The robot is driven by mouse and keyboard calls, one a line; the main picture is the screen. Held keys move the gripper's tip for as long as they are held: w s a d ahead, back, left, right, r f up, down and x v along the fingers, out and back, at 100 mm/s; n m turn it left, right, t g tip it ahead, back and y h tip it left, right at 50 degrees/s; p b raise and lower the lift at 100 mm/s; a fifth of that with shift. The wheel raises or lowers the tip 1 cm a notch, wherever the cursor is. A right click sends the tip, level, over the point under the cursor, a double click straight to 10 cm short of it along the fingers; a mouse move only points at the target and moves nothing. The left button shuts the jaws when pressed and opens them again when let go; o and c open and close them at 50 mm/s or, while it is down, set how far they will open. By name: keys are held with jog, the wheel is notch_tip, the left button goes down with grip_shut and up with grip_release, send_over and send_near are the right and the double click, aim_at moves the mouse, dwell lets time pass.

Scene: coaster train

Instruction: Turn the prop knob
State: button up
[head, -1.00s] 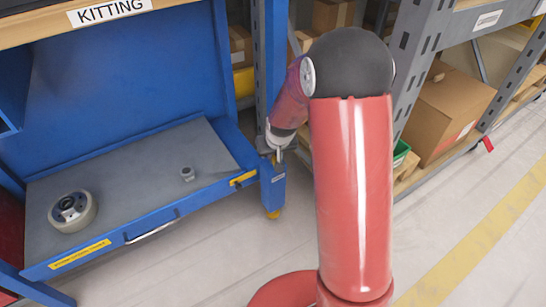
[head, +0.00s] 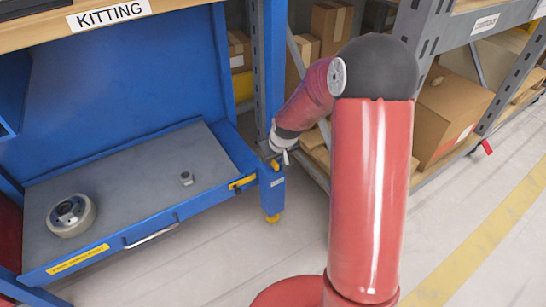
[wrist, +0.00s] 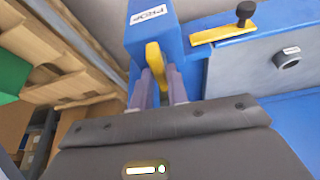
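The prop knob (wrist: 154,58) is a yellow bar on the front of a blue post marked PROP (wrist: 148,17), in the upper middle of the wrist view. My gripper (wrist: 160,80) reaches up to it with one grey finger on each side. The gap between the fingers is narrow and the yellow bar fills it, so my gripper looks shut on the knob. In the head view my gripper (head: 281,152) is at the top of the short blue post (head: 272,190) by the bench's right front corner.
The blue kitting bench has a grey tray (head: 140,170) holding a round wheel (head: 71,214) and a small nut (head: 186,178). A yellow latch (wrist: 222,34) with a black knob is right of the post. Shelving with cartons (head: 448,115) stands at right. The floor in front is clear.

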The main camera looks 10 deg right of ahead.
jog(key=o, duration=0.3)
jog(key=shift+o, duration=0.2)
jog(key=p+v, duration=0.1)
jog(key=v, duration=0.6)
jog(key=shift+s+r, duration=0.2)
jog(key=shift+r, duration=0.15)
jog(key=s+r+m+p, duration=0.1)
jog(key=s+r+p, duration=0.1)
jog(key=s+r, duration=0.8)
jog(key=s+r+m+t+h+p, duration=0.1)
jog(key=s+r+p, duration=0.2)
jog(key=s+r, duration=0.8)
jog(key=s+a, duration=0.1)
jog(key=s, duration=0.4)
jog(key=shift+s+m, duration=0.2)
jog(key=shift+m, duration=0.2)
